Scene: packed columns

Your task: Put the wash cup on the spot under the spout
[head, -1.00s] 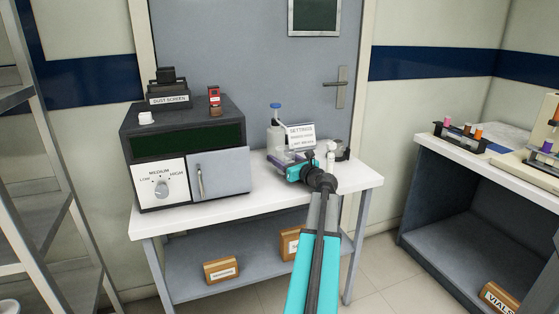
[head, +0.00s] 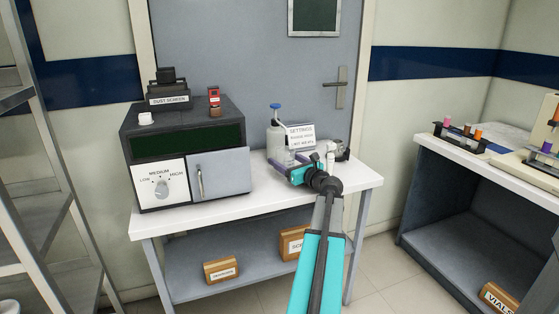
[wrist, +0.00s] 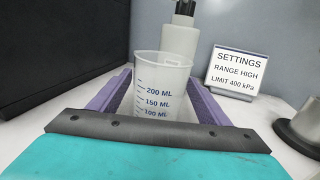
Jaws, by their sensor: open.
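A clear, tapered cup with blue volume marks (wrist: 160,88) stands upright between the purple fingers of my gripper (wrist: 157,100) in the wrist view. The fingers are spread on both sides of it; I cannot tell whether either touches it. Directly behind the cup is a whitish bottle (wrist: 180,42) with a dark top cut off by the frame. My gripper (head: 284,161) is low over the white bench, in front of the bottle. The spot under the spout is not clearly visible.
A settings sign (head: 300,136) stands right of the bottle; it also shows in the wrist view (wrist: 235,69). A grey metal piece (wrist: 300,127) is at the right. A dark box-shaped machine (head: 185,150) fills the bench's left. The bench's front strip (head: 225,209) is clear.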

